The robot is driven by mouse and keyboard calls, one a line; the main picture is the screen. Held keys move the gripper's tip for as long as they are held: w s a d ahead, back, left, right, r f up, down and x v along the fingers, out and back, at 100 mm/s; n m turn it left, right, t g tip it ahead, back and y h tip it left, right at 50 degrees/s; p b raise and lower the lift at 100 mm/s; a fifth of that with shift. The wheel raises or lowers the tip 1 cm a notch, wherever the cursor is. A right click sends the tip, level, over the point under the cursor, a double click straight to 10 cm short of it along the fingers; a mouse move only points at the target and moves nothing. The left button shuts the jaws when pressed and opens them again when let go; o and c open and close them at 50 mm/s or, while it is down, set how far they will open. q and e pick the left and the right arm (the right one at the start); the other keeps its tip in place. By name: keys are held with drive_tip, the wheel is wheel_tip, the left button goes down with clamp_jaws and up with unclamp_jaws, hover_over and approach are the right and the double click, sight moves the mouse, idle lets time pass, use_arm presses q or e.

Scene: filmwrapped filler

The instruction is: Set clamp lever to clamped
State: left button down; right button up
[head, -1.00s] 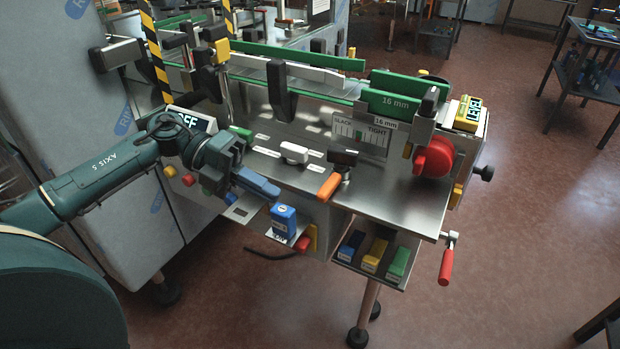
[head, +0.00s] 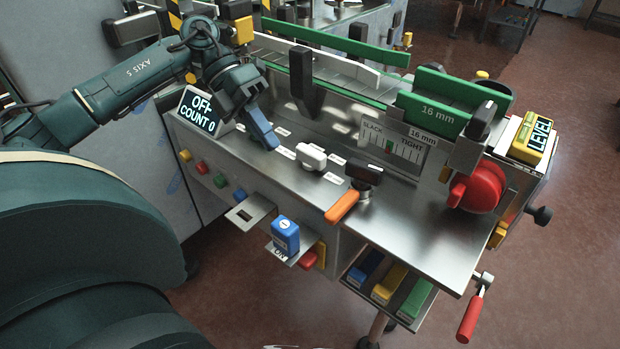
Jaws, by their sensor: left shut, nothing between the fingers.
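An orange-handled lever (head: 342,206) sits on the steel deck of the machine, its handle pointing toward the front left. A black-topped lever (head: 363,172) stands just behind it on the same mount area. No readable label shows which lever is the clamp lever, so I cannot tell for certain. My left gripper (head: 264,136) is shut and empty, its blue fingers pointing down over the left part of the deck. It is left of the white knob (head: 311,156) and apart from the orange lever. A green part seen earlier beside it is hidden. My right gripper is not in view.
A display reading OFF, COUNT 0 (head: 199,111) stands left of my gripper. A slack/tight gauge (head: 391,142), green rails (head: 433,114) and a red knob (head: 482,187) lie behind and right. A red-handled crank (head: 472,318) hangs at the right. The front right deck is clear.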

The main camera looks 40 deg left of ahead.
use_arm(q)
drive_tip(key=p, duration=0.1)
approach(318, 206)
drive_tip(key=x, duration=0.4)
drive_tip(key=shift+a+f, duration=0.1)
drive_tip(key=shift+a, duration=0.05)
drive_tip(key=d, duration=0.1)
drive_tip(key=d+p, duration=0.1)
drive_tip(key=d, duration=0.1)
drive_tip(key=shift+s+d+f, duration=0.2)
drive_tip(key=shift+d+f, duration=0.05)
drive_tip(key=shift+d, duration=0.3)
drive_tip(key=shift+d+f, duration=0.1)
drive_tip(key=shift+d, duration=0.1)
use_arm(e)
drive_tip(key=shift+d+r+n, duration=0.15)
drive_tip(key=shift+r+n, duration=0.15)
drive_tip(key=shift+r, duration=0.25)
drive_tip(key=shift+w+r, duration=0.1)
